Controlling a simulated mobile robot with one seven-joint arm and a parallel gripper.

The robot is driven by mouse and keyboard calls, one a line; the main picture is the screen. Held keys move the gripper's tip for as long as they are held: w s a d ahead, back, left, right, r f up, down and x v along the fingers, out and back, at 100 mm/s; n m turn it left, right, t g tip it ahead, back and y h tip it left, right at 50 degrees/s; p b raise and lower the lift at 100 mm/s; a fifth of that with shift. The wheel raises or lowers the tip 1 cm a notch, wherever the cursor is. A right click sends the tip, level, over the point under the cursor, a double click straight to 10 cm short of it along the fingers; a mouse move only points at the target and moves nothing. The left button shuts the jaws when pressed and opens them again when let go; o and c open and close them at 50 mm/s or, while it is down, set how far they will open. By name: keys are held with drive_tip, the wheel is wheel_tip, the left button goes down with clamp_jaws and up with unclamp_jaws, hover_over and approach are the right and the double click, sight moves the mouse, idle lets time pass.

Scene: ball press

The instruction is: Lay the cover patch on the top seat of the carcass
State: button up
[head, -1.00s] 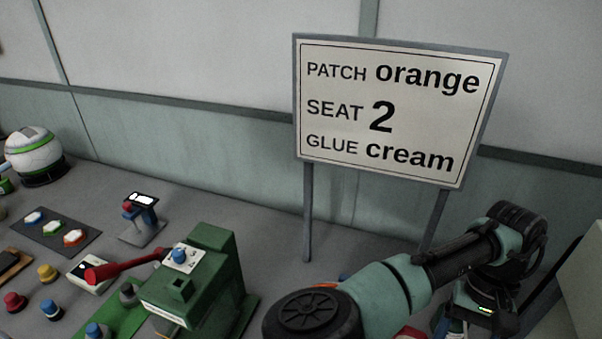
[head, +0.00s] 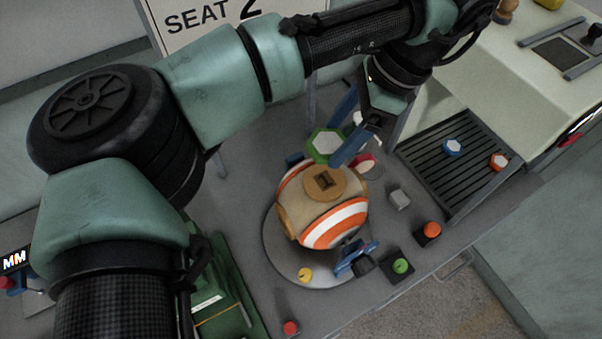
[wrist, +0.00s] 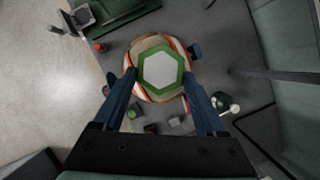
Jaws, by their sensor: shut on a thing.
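My gripper (head: 338,138) is shut on a hexagonal cover patch (head: 322,146) with a green rim and pale middle. In the wrist view the patch (wrist: 160,70) lies between the two blue fingertips. The carcass (head: 335,223) is a ball with orange and white stripes on a round grey turntable (head: 282,262). Its tan top seat (head: 325,183) has a small dark square recess and is bare. In the head view the patch appears just behind the seat. In the wrist view the patch overlaps the carcass and hides the seat; I cannot tell the height between them.
A grey cube (head: 400,199), red button (head: 432,229) and green button (head: 400,266) stand right of the carcass. Blue clamps (head: 352,257) flank the ball. The sign (head: 200,18) is partly hidden.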

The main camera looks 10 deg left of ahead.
drive_tip(key=p, duration=0.1)
hover_over(326, 181)
drive_tip(key=d, duration=0.2)
drive_tip(key=f, duration=0.5)
drive_tip(key=shift+w+a+f, duration=0.15)
drive_tip(key=shift+a+f, duration=0.05)
drive_tip(key=shift+a, duration=0.05)
drive_tip(key=shift+f+p, duration=0.6)
drive_tip(key=shift+f, duration=1.5)
drive_tip(key=shift+a, duration=0.1)
drive_tip(key=o, duration=1.3)
drive_tip(key=shift+f, duration=0.1)
drive_tip(key=shift+c, duration=0.2)
drive_tip(key=b+v, duration=0.3)
drive_tip(key=v, duration=0.9)
